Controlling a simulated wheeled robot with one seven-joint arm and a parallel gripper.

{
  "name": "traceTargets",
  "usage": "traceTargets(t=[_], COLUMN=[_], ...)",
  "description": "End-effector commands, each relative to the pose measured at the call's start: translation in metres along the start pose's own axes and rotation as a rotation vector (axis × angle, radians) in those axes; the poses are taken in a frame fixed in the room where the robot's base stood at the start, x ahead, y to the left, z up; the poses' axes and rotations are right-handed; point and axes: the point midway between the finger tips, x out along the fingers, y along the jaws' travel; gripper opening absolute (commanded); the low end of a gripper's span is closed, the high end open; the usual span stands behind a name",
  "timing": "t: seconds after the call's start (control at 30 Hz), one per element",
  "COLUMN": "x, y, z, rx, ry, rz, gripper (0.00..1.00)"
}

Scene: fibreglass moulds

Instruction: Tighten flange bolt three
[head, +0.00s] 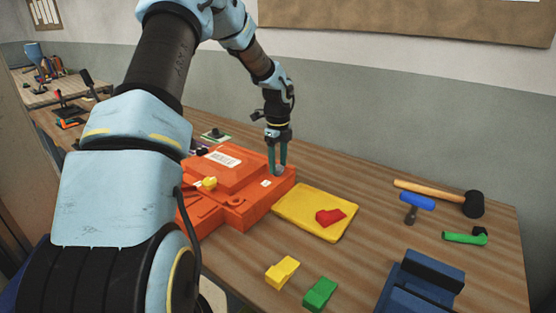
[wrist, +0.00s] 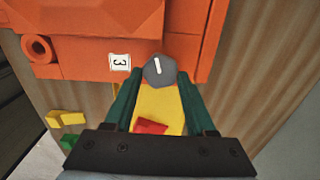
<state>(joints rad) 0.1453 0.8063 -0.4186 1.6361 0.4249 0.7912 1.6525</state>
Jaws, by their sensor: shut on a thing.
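An orange mould (head: 230,215) sits on the wooden bench, and its flange also fills the top of the wrist view (wrist: 100,60). A label with a 3 (wrist: 119,63) is on the flange. Right beside it is a grey bolt head (wrist: 159,70) with a white mark line, close to upright in the wrist view. My gripper (head: 278,170) points down at the mould's right corner. Its green fingers are shut on the bolt head, one on each side, as the wrist view (wrist: 158,85) shows.
A yellow tray (head: 290,205) with a red piece (head: 330,216) lies right of the mould. Yellow (head: 282,272) and green (head: 320,294) blocks lie in front. A mallet (head: 472,204), a blue-headed tool (head: 416,202), a green-handled tool (head: 467,237) and a blue vice (head: 425,280) are at right.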

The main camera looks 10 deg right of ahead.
Motion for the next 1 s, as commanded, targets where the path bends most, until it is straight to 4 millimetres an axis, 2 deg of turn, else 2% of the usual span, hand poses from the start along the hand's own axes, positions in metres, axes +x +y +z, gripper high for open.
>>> traceTargets(t=[0.3,0.73,0.77,0.87,1.0], x=[-0.0015,-0.0012,-0.0012,-0.001,-0.0006], y=[-0.001,-0.001,-0.001,-0.0008,-0.0004], z=[0.0005,0.0006,0.0006,0.0005,0.0003], rx=[0.079,0.087,0.087,0.087,0.087], ry=[-0.001,-0.002,-0.002,-0.002,-0.001], rz=[-0.004,-0.004,-0.004,-0.003,-0.002], gripper=[0.0,0.0,0.58,0.68,0.68])
